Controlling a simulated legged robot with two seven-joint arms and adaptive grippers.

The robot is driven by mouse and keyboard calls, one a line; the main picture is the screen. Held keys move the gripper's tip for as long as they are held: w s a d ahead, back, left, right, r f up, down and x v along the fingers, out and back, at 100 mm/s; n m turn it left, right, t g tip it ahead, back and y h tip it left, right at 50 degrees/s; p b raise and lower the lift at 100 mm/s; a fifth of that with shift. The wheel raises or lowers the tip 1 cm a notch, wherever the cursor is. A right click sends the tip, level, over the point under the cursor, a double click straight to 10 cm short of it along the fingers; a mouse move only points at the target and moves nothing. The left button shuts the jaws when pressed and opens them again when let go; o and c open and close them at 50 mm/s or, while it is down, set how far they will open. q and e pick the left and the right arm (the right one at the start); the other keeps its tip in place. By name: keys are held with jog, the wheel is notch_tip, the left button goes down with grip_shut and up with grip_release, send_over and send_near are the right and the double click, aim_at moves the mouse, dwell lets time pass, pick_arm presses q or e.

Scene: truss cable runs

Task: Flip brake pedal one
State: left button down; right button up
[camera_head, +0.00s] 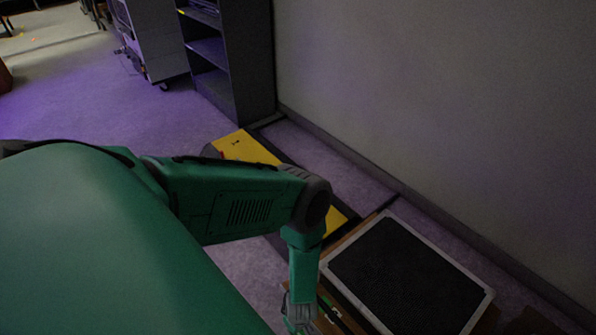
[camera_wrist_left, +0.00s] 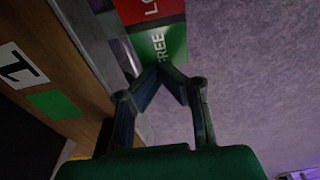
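My left gripper (camera_head: 300,325) hangs low at the bottom edge of the head view, beside a wooden frame (camera_head: 349,319). In the left wrist view its two fingers (camera_wrist_left: 160,72) bend inward and their tips meet, with nothing visible between them. Just beyond the tips is a label with a red part (camera_wrist_left: 135,10) and a green part (camera_wrist_left: 160,48) reading "FREE"; the red lettering is cut off. A grey strip (camera_wrist_left: 119,45) lies left of the label. I cannot clearly make out the brake pedal or its position. My right gripper is not in view.
A wooden board (camera_wrist_left: 75,45) bears a white card (camera_wrist_left: 20,66) with a black mark and a green patch (camera_wrist_left: 54,104). A black panel with a pale rim (camera_head: 405,275) lies right of my gripper. Yellow panels (camera_head: 243,148), a shelf (camera_head: 225,60) and a wall (camera_head: 440,100) stand beyond.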

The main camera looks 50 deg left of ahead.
pick_arm(q)
jog(key=shift+d, duration=0.1)
notch_tip(320, 180, up, 14)
jog(key=p, duration=0.7)
jog(key=shift+a, duration=0.45)
